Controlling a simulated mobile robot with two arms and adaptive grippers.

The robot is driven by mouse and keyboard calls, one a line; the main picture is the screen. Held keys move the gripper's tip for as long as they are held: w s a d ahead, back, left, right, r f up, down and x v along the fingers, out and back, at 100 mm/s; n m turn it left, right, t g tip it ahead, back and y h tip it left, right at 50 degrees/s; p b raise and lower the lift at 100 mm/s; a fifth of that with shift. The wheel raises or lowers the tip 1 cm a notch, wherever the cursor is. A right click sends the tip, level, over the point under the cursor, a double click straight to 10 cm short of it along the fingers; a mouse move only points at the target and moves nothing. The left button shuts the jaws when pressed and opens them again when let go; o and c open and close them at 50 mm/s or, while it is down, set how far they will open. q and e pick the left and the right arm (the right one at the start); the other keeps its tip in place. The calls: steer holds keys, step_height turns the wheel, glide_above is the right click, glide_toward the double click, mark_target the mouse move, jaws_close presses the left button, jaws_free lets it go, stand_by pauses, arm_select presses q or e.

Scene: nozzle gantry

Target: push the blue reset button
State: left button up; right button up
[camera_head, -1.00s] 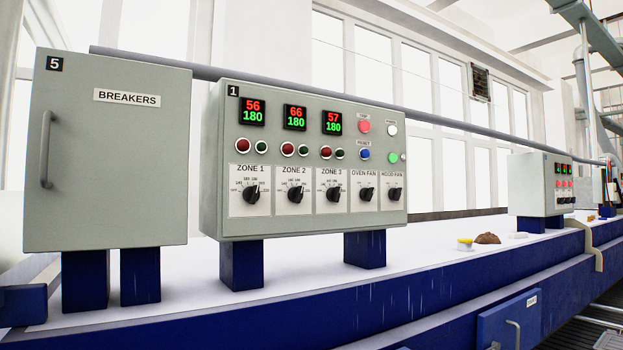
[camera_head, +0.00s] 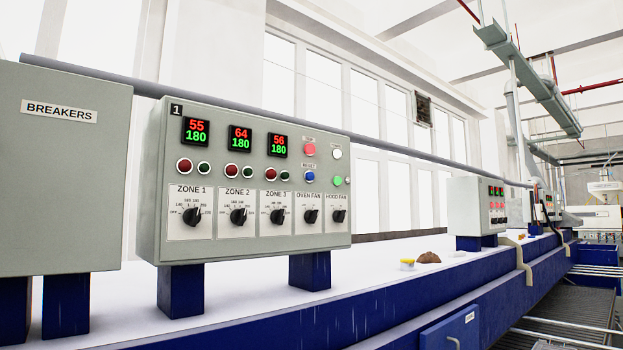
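The blue reset button (camera_head: 309,177) is a small round button on the right part of the grey control panel marked 1 (camera_head: 150,235). A small label sits just above it. A red button (camera_head: 309,150) is above that label, a white button (camera_head: 337,154) is to the upper right, and a green button (camera_head: 337,181) is to the right. Neither of my grippers shows in the head view.
A grey breakers cabinet (camera_head: 60,190) stands to the left of the panel. Blue posts (camera_head: 181,290) carry the panel above a white surface. A second control box (camera_head: 470,212) stands farther right. A yellow-topped item (camera_head: 407,264) and a brown lump (camera_head: 429,257) lie between them.

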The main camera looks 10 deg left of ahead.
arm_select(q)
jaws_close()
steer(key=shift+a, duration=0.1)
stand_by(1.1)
